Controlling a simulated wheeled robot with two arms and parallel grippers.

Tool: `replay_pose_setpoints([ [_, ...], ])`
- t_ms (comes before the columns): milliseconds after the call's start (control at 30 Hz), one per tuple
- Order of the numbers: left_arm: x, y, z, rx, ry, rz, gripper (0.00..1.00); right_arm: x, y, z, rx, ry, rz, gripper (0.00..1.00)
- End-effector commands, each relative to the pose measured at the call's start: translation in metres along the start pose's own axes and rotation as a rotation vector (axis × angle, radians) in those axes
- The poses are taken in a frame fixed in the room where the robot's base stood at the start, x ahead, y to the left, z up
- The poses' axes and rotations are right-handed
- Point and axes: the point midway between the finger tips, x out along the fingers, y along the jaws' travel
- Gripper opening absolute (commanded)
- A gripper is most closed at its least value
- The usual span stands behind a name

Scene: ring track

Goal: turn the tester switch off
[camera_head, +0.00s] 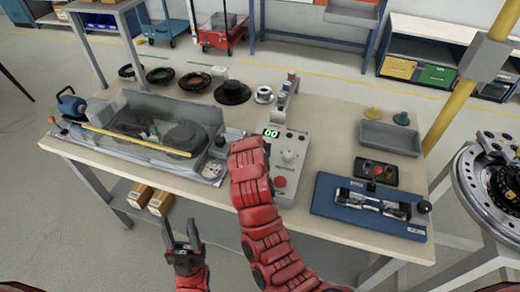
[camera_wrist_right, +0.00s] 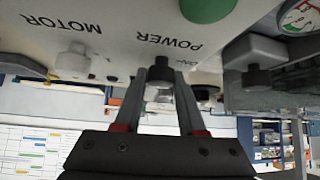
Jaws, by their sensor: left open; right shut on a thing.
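The tester (camera_head: 289,150) is a light grey box near the middle of the bench, with a lit green display (camera_head: 271,133) reading 00 and a red button (camera_head: 280,182). In the right wrist view its panel is upside down, with the labels POWER and MOTOR. My right gripper (camera_wrist_right: 161,76) is shut on the small tester switch (camera_wrist_right: 160,97) beside the POWER label. The switch's exact lever position is hard to tell. In the head view my red right arm hides this gripper and the switch. My left gripper (camera_head: 183,243) is open and empty, in front of the bench edge.
A clear tank (camera_head: 140,115) stands left of the tester. A blue plate (camera_head: 330,200) with a metal part and a grey tray (camera_head: 390,138) lie right. A second knob (camera_wrist_right: 76,60) sits by MOTOR. Black rings and a round base are behind.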

Motion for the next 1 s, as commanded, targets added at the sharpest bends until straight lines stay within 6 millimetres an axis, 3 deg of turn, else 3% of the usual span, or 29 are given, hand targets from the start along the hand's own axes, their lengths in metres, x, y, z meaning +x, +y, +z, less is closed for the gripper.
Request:
replay_pose_setpoints([
  [433,-0.001,0.0001,0.0002,0.0,0.0,0.0,0.5,-0.0002,-0.0001,-0.001,0.006,0.002,0.006,0.0],
  [467,-0.001,0.0,0.0002,0.0,0.0,0.0,0.5,-0.0002,0.0,-0.001,0.006,0.002,0.006,0.43],
  [600,-0.001,0.0,0.0002,0.0,0.0,0.0,0.5,-0.0001,0.0,-0.0006,0.006,0.001,0.006,0.68],
  [1000,-0.0028,0.0001,0.0005,0.0,0.0,0.0,0.5,-0.0051,-0.0006,-0.0005,0.006,0.003,0.005,0.69],
])
